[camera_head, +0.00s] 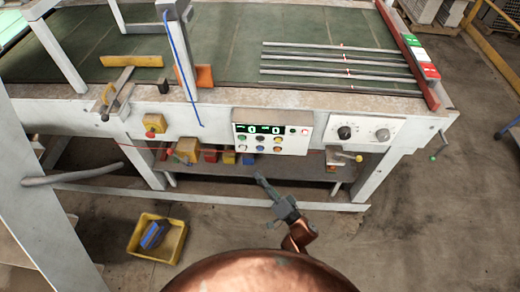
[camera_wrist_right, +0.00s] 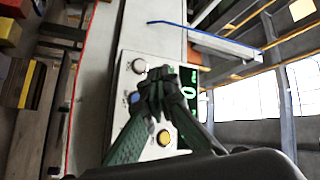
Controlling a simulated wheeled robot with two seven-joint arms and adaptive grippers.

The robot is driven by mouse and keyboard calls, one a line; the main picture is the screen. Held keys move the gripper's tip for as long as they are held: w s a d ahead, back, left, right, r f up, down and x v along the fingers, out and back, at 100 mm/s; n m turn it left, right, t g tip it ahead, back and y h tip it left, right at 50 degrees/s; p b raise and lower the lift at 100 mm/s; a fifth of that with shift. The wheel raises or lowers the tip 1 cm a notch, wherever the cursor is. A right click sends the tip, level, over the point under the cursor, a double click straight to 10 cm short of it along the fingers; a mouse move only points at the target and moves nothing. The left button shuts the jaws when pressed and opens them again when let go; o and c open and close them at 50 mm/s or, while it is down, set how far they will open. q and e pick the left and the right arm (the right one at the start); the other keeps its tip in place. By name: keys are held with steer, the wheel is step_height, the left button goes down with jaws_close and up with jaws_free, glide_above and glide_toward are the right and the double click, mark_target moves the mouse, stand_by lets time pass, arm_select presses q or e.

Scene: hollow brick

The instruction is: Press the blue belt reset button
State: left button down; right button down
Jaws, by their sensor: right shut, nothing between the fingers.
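The blue button (camera_wrist_right: 134,97) shows on the white control panel (camera_wrist_right: 123,80) in the right wrist view, between a white button (camera_wrist_right: 139,66) and a yellow button (camera_wrist_right: 163,138). In the head view the panel (camera_head: 300,117) is on the front of the conveyor frame, and the blue button seems to be in its lower row (camera_head: 260,148), too small to be sure. My right gripper (camera_head: 260,177) is shut and empty, in front of and below the panel in the head view. Its fingers (camera_wrist_right: 157,82) cover part of the panel in the wrist view. My left gripper is not in view.
A second panel with knobs (camera_head: 367,131) is to the right. A yellow crate (camera_head: 157,238) stands on the floor at the lower left. Yellow, red and blue blocks (camera_head: 210,156) sit under the table. A red cord runs along the frame, and a blue cord hangs by a post.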

mark_target(260, 149)
steer(key=w+b, duration=0.3)
steer(key=w, duration=0.6)
steer(key=shift+d, duration=0.3)
stand_by(1.4)
steer(key=shift+w, duration=0.35)
